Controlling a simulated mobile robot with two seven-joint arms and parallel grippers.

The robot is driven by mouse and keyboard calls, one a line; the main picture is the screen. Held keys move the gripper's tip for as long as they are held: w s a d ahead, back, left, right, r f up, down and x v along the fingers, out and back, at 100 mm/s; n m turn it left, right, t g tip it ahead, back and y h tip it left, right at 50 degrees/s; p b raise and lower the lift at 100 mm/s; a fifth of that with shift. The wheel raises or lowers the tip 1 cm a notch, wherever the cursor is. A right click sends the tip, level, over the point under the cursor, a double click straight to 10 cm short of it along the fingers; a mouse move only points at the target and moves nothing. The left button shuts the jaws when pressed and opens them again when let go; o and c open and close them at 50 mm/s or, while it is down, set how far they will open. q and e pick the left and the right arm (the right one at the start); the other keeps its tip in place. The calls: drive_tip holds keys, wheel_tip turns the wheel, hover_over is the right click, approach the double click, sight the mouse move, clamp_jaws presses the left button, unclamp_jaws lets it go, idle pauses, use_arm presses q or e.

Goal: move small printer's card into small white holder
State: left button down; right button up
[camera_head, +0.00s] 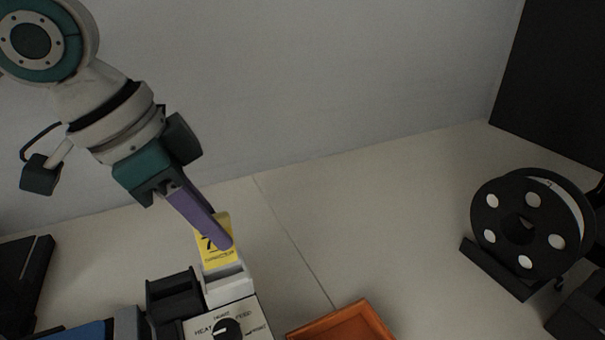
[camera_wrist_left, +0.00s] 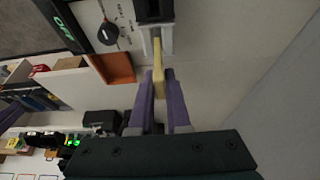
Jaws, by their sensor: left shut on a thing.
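The small yellow printer's card (camera_head: 218,256) stands roughly upright with dark print on its face. My left gripper (camera_head: 226,243) is shut on its upper part; its purple fingers come down from the upper left. In the left wrist view the card (camera_wrist_left: 157,68) shows edge-on between the fingers (camera_wrist_left: 159,80). The small white holder (camera_head: 228,286) is directly below the card, on top of the printer. The card's lower edge is at the holder's mouth; I cannot tell how deep it sits. The holder (camera_wrist_left: 166,42) also shows beyond the card in the wrist view.
The printer's panel with a black knob (camera_head: 227,329) is below the holder. A black bracket (camera_head: 172,294) stands close left of it. An orange tray (camera_head: 345,325) lies to the right, and a black spool (camera_head: 530,225) stands farther right. The table between is clear.

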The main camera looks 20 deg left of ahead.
sight(220, 265)
use_arm(q)
drive_tip(key=shift+f, duration=0.2)
drive_tip(key=shift+f+b, duration=0.55)
drive_tip(key=shift+f, duration=0.95)
drive_tip(key=c, duration=0.8)
unclamp_jaws()
drive_tip(key=v, duration=1)
drive_tip(key=shift+p, duration=0.45)
